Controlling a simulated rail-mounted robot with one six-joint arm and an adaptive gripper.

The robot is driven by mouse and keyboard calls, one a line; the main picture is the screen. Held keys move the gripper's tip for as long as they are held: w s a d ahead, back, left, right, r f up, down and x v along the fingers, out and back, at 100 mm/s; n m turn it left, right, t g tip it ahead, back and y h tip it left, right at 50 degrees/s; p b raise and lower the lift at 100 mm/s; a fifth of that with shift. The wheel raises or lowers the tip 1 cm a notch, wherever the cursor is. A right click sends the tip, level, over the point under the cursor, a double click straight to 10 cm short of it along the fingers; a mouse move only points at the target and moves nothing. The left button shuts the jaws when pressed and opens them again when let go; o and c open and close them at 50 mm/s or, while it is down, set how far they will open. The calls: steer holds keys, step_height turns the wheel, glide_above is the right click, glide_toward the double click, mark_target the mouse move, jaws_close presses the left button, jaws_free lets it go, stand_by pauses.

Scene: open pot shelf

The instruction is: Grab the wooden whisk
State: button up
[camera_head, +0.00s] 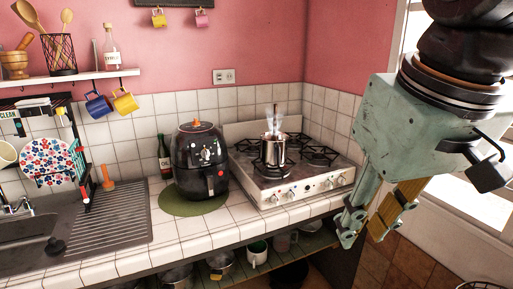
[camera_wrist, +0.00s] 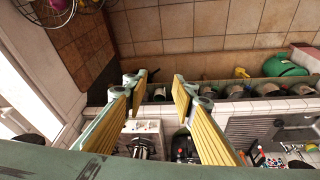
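I cannot clearly make out a wooden whisk in either view. Wooden utensils (camera_head: 68,18) with rounded heads stand in a black wire holder (camera_head: 61,55) on the upper left shelf; I cannot tell whether one is a whisk. My gripper (camera_head: 363,234) hangs at the right, in front of the counter and right of the stove, far from that holder. In the wrist view my gripper (camera_wrist: 158,84) points down with its two yellow-padded fingers apart and nothing between them.
A stove (camera_head: 290,190) with a steaming steel pot (camera_head: 273,150) and a black air fryer (camera_head: 200,163) stand on the tiled counter. A sink (camera_head: 85,235) is at the left. Pots and cups (camera_head: 257,252) sit on the open shelf below. A window is at the right.

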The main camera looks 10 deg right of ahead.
steer(key=w+r+n+g+p, duration=0.1)
steer(key=w+r+p, duration=0.35)
steer(key=w, duration=0.85)
steer(key=w+r+n+p, duration=0.2)
steer(key=w+r, duration=0.5)
steer(key=w, duration=0.5)
steer(key=w+r+n+g+p, duration=0.1)
steer(key=w+r+p, duration=0.3)
steer(key=w, duration=0.9)
steer(key=n+g+p, duration=0.1)
steer(key=n+p, duration=0.4)
steer(key=p, duration=0.4)
glide_above(275, 122)
step_height(275, 122, down, 11)
steer(key=shift+d+r, duration=0.15)
steer(key=shift+r, duration=0.05)
steer(key=shift+w+f+g, duration=0.15)
steer(key=shift+w+f, duration=0.1)
steer(key=shift+f, duration=0.25)
steer(key=shift+w+f+g, duration=0.15)
steer(key=shift+w+f, duration=0.05)
steer(key=shift+f, duration=0.25)
steer(key=shift+f, duration=0.1)
steer(key=shift+f, duration=4.25)
